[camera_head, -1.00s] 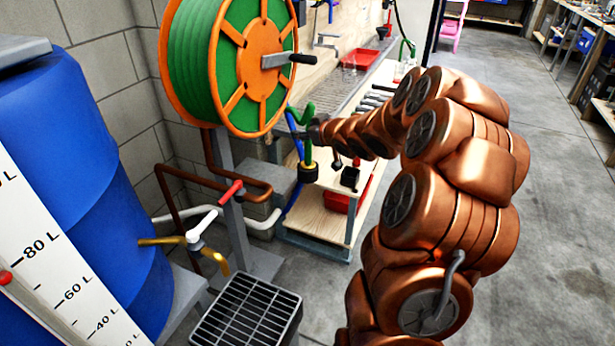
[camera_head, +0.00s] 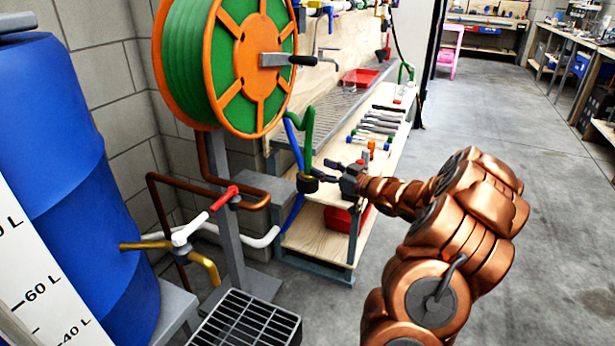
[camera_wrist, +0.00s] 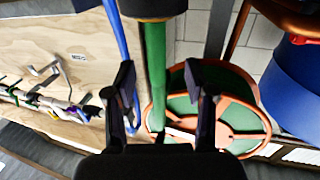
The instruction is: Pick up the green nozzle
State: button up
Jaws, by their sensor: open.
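The green nozzle piece is a green hose end (camera_head: 309,148) hanging below the reel, with a black, yellow-banded fitting (camera_head: 307,184) at its bottom. In the wrist view the green tube (camera_wrist: 155,75) runs between my fingers in the picture, and a black fitting (camera_wrist: 153,8) shows at the top edge. My gripper (camera_head: 326,171) is open, just right of the tube and close to the black fitting. It also shows in the wrist view (camera_wrist: 158,80) with its two dark fingers apart. I cannot tell whether the tube lies fully between the fingertips.
The green and orange hose reel (camera_head: 250,62) stands above left. A blue hose (camera_head: 293,208) hangs close beside the green one. A wooden workbench (camera_head: 385,118) with tools is behind. A blue barrel (camera_head: 60,150) and pipes with valves stand left. The floor at right is clear.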

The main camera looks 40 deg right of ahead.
aim_at(311, 164)
jog(key=shift+f+b+x, duration=0.15)
jog(key=shift+b+x, duration=0.3)
jog(key=shift+x, duration=0.7)
jog(key=shift+f+b+x, duration=0.15)
jog(key=shift+b+x, duration=0.25)
jog(key=shift+x, duration=0.75)
jog(key=shift+w+r, duration=0.1)
jog(key=shift+w, duration=0.8)
jog(key=shift+c, duration=0.3)
grip_shut()
